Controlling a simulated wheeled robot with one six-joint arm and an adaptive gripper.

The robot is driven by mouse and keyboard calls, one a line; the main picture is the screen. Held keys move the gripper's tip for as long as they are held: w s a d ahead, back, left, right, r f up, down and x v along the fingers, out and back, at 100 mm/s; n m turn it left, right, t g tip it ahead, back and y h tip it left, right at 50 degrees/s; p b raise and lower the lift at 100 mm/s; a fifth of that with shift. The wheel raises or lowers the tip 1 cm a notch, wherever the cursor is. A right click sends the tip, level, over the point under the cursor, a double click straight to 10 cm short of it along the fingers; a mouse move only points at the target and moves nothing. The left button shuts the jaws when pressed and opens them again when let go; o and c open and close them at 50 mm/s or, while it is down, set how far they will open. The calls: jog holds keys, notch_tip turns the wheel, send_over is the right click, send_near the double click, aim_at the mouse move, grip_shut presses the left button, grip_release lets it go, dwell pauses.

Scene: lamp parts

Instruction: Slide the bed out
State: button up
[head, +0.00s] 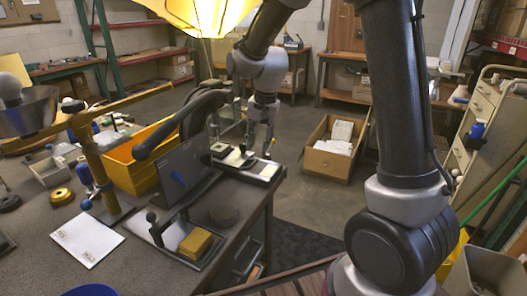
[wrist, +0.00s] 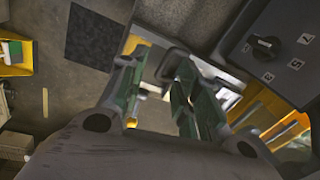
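A bench machine with a dark side panel (head: 182,172) and a curved black arm stands at the table's far edge. A pale, dark-edged flat piece (head: 268,171), which looks like its bed, lies low at the machine's far right. My gripper (head: 260,153) points down just above this piece. In the wrist view, the green-sided fingers (wrist: 157,65) are apart. A dark handle-like loop (wrist: 172,58) shows between or just beyond them; I cannot tell whether they touch it. A panel with a dial (wrist: 265,47) is at the upper right. My fingers partly hide the bed.
A cardboard box (head: 333,150) is on the floor.

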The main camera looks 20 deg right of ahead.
aim_at(254, 163)
jog(key=f, duration=0.2)
jog(key=w+f+m, duration=0.1)
jog(key=f, duration=0.1)
jog(key=w+f+m, duration=0.1)
jog(key=f, duration=0.2)
jog(key=shift+w+a+f, duration=0.1)
jog(key=shift+w+a, duration=0.15)
jog(key=shift+a, duration=0.15)
jog(key=shift+c, duration=0.5)
